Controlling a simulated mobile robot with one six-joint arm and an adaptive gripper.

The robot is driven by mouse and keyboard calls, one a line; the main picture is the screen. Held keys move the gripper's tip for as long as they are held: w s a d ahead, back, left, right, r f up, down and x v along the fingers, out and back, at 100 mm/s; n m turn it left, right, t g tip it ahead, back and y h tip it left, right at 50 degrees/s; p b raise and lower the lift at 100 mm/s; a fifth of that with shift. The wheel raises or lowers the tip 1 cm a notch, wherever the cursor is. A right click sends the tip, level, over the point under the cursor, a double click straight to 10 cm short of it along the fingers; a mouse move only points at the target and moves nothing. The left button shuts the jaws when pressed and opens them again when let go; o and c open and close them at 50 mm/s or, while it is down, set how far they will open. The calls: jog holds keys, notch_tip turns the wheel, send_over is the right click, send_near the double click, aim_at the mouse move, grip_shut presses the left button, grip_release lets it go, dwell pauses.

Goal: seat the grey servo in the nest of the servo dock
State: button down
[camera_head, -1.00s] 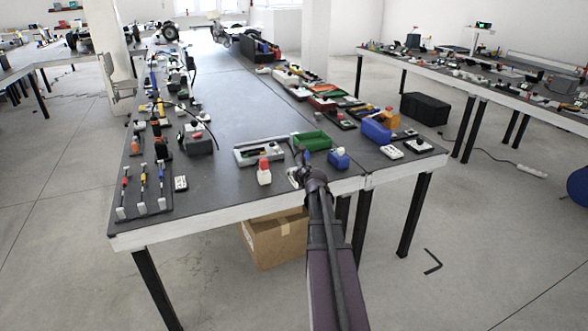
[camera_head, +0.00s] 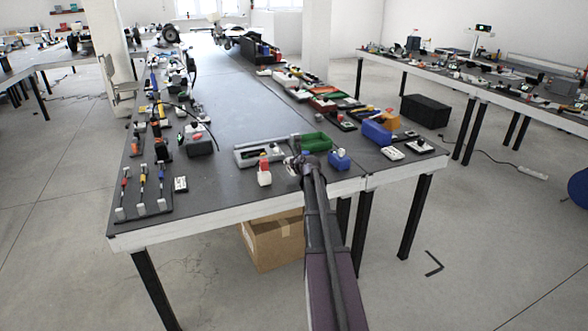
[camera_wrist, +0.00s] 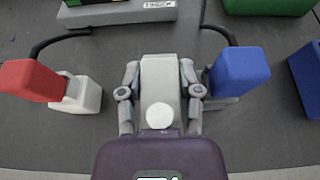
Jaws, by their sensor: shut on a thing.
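In the wrist view my gripper (camera_wrist: 159,72) is shut on the grey servo (camera_wrist: 160,88), a light grey block with a round white disc at its near end. One finger lies along each side of it. In the head view my gripper (camera_head: 298,165) is over the near edge of the table, and the servo cannot be made out clearly there. A long grey housing (camera_wrist: 118,13) with green in it lies beyond the servo, apart from it; it also shows in the head view (camera_head: 243,156). I cannot tell whether this is the servo dock, and no nest is clearly visible.
A red block (camera_wrist: 30,80) on a white base stands left of my gripper. A blue block (camera_wrist: 239,76) stands close on the right. A green bin (camera_head: 316,141) lies behind. Bare dark tabletop (camera_wrist: 150,40) shows between the servo and the housing.

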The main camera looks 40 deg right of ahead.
jog(key=shift+f, duration=0.1)
jog(key=shift+f+b, duration=1.65)
jog(key=shift+b, duration=0.1)
jog(key=shift+f, duration=0.1)
jog(key=c, duration=0.6)
grip_release()
jog(key=shift+o, duration=0.2)
jog(key=shift+r, duration=0.2)
jog(key=p+v, duration=0.4)
jog(key=v, duration=0.8)
jog(key=shift+p, duration=0.3)
jog(key=shift+a+f, duration=0.1)
